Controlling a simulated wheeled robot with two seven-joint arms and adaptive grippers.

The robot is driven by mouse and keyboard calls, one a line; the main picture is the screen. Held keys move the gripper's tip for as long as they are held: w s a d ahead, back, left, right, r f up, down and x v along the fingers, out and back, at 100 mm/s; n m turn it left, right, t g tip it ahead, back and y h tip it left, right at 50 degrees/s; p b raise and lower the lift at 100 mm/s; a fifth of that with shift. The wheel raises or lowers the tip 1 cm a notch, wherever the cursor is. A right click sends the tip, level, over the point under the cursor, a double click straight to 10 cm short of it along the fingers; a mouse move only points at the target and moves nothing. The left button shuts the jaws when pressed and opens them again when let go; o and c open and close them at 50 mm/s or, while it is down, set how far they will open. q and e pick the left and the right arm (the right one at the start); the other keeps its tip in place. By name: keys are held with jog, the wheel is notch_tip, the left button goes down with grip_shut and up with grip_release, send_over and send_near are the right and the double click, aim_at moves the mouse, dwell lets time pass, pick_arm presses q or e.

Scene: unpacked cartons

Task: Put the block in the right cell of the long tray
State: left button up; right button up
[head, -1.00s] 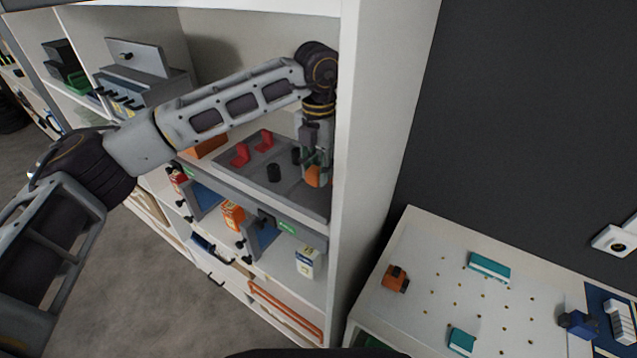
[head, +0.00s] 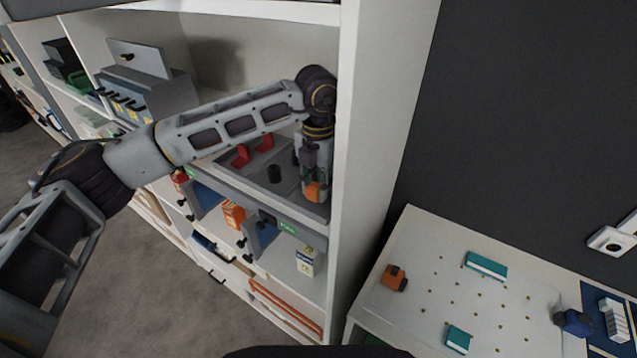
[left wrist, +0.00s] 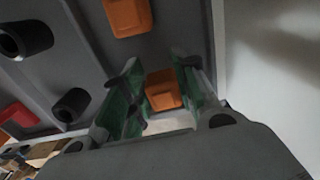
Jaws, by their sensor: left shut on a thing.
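My left gripper (head: 313,188) reaches down into the right end of a grey tray (head: 320,207) on the shelf, beside the white upright. It is shut on an orange block (head: 312,192); in the left wrist view the block (left wrist: 163,90) sits between the green-lined fingers. Under it I cannot tell whether the block touches the tray floor. In the left wrist view a pale ridge (left wrist: 84,38) crosses the tray floor, and a second orange piece (left wrist: 128,15) lies on the gripper's side of it. My right gripper is not in view.
Black cylinders (left wrist: 70,104) and red pieces (head: 241,156) stand in the tray's left part. The white shelf upright (head: 372,140) is close to the right of my gripper. A pegboard table (head: 440,290) with teal and orange pieces stands at right.

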pick_arm(q)
jog(key=shift+f, duration=0.35)
jog(key=shift+f, duration=0.2)
jog(key=o, duration=0.8)
jog(key=shift+o, duration=0.2)
jog(key=shift+r, duration=0.25)
notch_tip(320, 180, up, 6)
jog(key=shift+f+b, duration=0.1)
jog(key=shift+b, duration=0.6)
jog(key=shift+r, duration=0.8)
